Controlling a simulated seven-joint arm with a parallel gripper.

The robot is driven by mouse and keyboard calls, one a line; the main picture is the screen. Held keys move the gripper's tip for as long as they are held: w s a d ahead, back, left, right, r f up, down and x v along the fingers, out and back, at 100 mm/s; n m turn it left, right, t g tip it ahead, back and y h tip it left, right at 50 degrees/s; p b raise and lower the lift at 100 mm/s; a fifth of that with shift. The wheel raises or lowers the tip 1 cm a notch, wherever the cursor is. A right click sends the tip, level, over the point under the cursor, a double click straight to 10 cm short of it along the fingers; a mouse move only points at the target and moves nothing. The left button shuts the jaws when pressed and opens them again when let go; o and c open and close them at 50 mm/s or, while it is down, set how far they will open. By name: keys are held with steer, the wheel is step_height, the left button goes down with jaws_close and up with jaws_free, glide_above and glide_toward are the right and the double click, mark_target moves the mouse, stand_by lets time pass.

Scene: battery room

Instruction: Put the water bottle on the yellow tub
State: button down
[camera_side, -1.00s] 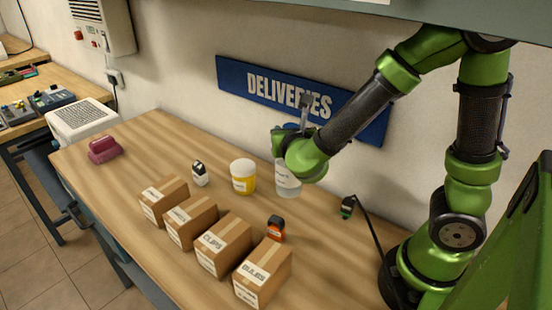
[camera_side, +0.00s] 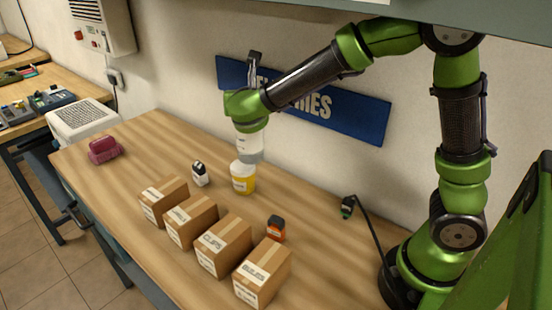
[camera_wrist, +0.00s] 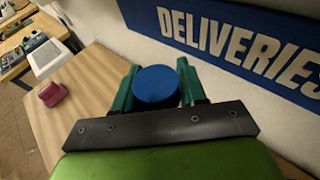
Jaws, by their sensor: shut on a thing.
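The water bottle (camera_side: 249,146) is a clear bottle with a white label, held upright in my gripper (camera_side: 247,124). Its blue cap (camera_wrist: 156,87) shows between the green fingers in the wrist view. My gripper is shut on the bottle. The yellow tub (camera_side: 243,184), with a white lid, stands on the bench directly below the bottle in the side view. The bottle's lower end overlaps the lid there, and I cannot tell whether they touch. The tub is hidden in the wrist view.
Several cardboard boxes (camera_side: 224,246) stand in a row in front of the tub. A white-and-black battery (camera_side: 200,174) is left of it, an orange-and-black one (camera_side: 275,228) nearer the front. A maroon object (camera_side: 104,149) lies far left. The blue sign (camera_side: 366,118) is on the wall behind.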

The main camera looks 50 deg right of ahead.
steer(key=shift+w+d+f, duration=0.1)
steer(key=shift+w+f, duration=1.65)
steer(key=shift+f, duration=0.25)
steer(key=c, duration=0.6)
jaws_free()
steer(key=v, duration=0.7)
steer(key=shift+s+a+r, duration=0.2)
steer(key=shift+s+a, duration=0.05)
